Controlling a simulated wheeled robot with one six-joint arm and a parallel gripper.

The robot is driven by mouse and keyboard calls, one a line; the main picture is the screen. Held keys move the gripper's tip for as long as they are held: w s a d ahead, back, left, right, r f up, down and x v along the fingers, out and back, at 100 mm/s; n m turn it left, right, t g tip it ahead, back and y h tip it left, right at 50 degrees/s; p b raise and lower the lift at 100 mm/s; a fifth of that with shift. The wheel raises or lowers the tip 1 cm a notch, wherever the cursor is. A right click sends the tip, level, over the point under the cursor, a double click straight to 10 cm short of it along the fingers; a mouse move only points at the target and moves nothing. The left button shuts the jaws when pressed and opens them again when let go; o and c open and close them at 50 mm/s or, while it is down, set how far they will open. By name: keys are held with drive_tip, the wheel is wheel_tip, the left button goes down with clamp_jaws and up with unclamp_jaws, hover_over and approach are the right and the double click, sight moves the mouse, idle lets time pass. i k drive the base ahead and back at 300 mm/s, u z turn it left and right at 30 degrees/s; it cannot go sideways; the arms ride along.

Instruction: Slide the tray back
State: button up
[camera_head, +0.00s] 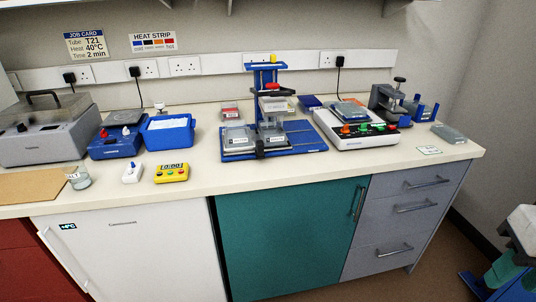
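A blue pipetting stand (266,80) with an upright column stands at the middle of the bench, with a grey head and a red part on it. Its flat blue base or tray (307,138) lies under the head. A grey labelled block (236,141) sits on the left of it and another labelled block (271,142) sits close to the column. The right part of the blue surface looks bare. I cannot tell where the sliding tray ends and the fixed base begins. My gripper cannot be made out in this view.
A white device with coloured knobs (356,130) stands close on the stand's right. A blue box (169,131), a yellow timer (172,173) and a small white device (132,172) are on its left. The bench front (285,171) before the stand is clear.

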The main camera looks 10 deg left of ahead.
sight(256, 137)
drive_tip(key=k, duration=0.35)
drive_tip(key=u, duration=0.8)
drive_tip(key=i, duration=0.5)
drive_tip(key=z, duration=0.05)
